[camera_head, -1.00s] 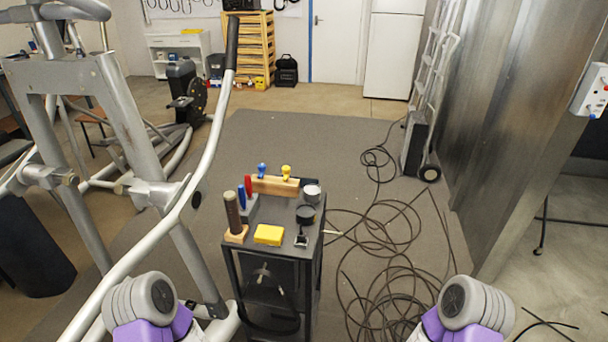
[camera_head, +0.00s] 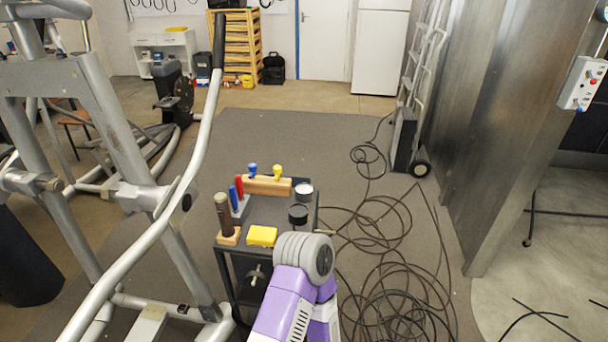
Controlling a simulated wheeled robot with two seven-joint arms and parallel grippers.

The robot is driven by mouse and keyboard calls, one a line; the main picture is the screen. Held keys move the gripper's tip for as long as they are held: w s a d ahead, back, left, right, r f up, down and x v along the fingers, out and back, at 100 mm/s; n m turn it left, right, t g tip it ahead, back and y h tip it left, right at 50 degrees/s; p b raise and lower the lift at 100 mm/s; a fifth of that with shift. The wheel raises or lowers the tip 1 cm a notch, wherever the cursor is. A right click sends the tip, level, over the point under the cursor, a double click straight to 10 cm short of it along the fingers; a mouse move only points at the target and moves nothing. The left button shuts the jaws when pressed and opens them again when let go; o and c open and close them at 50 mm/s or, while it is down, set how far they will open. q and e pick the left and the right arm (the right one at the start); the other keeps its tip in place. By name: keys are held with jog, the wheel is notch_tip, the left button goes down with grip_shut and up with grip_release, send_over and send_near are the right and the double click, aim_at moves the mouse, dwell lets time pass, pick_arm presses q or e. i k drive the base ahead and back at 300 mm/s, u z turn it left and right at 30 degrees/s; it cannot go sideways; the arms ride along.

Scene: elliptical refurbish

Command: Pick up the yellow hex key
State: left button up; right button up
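The yellow hex key (camera_head: 278,172) stands upright in a wooden block (camera_head: 266,187) at the back of a small dark cart (camera_head: 262,209). Only its yellow handle clearly shows above the block. A hex key with a blue handle (camera_head: 253,170) stands to its left in the same block. Neither of my grippers can be seen in the head view. One of my purple and grey arm links rises in front of the cart and hides its front right corner. The hex key itself is not covered.
A yellow box (camera_head: 262,236), a brown-handled tool (camera_head: 225,215), red and blue handled tools (camera_head: 237,191) and round black containers (camera_head: 298,215) share the cart top. An elliptical machine (camera_head: 130,165) stands close on the left. Loose black cable (camera_head: 390,290) covers the floor right of the cart.

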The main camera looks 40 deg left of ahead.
aim_at(276, 169)
jog(key=i, duration=2.95)
jog(key=u, duration=2.45)
